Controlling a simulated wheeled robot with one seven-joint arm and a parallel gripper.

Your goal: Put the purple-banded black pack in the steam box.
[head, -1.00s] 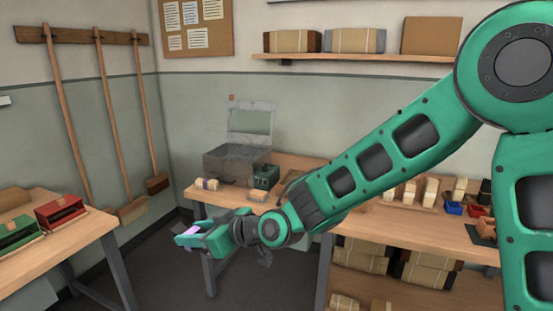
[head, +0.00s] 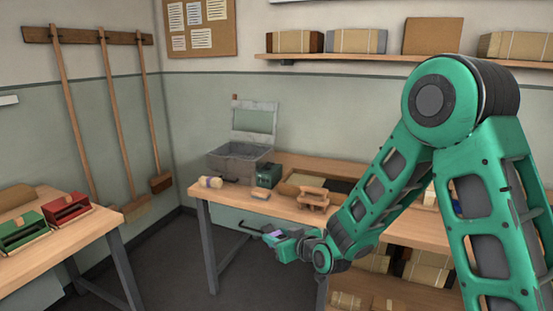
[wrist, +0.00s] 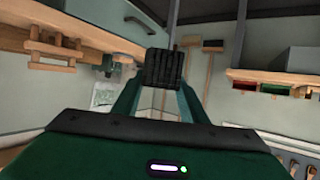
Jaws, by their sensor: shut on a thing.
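My gripper (head: 271,236) is shut on the black pack (wrist: 165,68), held in front of the bench's near edge. The pack looks dark and ribbed in the wrist view; a bit of purple shows at the gripper in the head view. The grey metal box, likely the steam box (head: 228,165), stands at the left back of the bench with its lid (head: 253,121) raised. The box is behind and left of my gripper, well apart from it. Its inside is mostly hidden.
On the bench (head: 228,193) are a pale banded roll (head: 211,182), a small block (head: 260,194), a dark green box (head: 268,176) and a wooden stand (head: 313,197). The left table (head: 70,248) holds green (head: 22,231) and red (head: 67,208) trays. Open floor lies between the tables.

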